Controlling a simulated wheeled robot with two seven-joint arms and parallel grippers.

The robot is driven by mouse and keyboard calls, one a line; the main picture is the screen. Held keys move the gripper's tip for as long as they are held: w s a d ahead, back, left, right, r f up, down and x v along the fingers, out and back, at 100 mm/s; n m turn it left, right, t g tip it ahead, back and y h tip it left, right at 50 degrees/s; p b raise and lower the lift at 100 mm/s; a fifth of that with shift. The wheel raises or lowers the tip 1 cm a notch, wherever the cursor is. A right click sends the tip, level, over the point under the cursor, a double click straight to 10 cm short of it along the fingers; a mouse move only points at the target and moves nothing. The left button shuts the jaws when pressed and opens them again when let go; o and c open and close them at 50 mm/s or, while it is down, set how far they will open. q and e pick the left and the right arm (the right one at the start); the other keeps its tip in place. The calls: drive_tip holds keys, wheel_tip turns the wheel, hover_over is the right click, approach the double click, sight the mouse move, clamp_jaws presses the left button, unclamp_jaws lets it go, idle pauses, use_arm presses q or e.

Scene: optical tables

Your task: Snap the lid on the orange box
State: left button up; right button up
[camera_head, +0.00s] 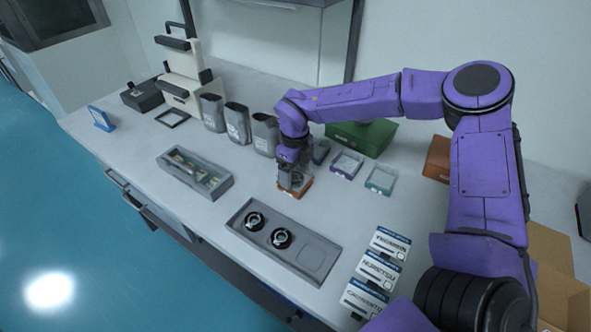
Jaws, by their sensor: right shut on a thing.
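The orange box (293,190) is small and sits on the light table in the middle of the view, under my right gripper. My right gripper (291,175) points down from the purple arm and is shut on a pale, clear-looking piece at the top of the orange box, which seems to be the lid. The gripper hides part of it, so I cannot tell whether the lid is seated on the rim. My left gripper is out of view.
Boxes with purple (346,165) and teal (381,180) rims stand to the right, before a green bin (362,137). Grey bins (237,123) stand behind left. A grey tray (311,263) with black round parts lies in front, and labelled cards (377,270) lie front right.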

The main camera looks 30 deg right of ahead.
drive_tip(key=shift+f, duration=0.25)
drive_tip(key=o, duration=0.9)
wheel_tip(320, 180, up, 10)
drive_tip(key=shift+r+b, duration=0.25)
drive_tip(key=shift+b, duration=0.5)
drive_tip(key=shift+d, duration=0.1)
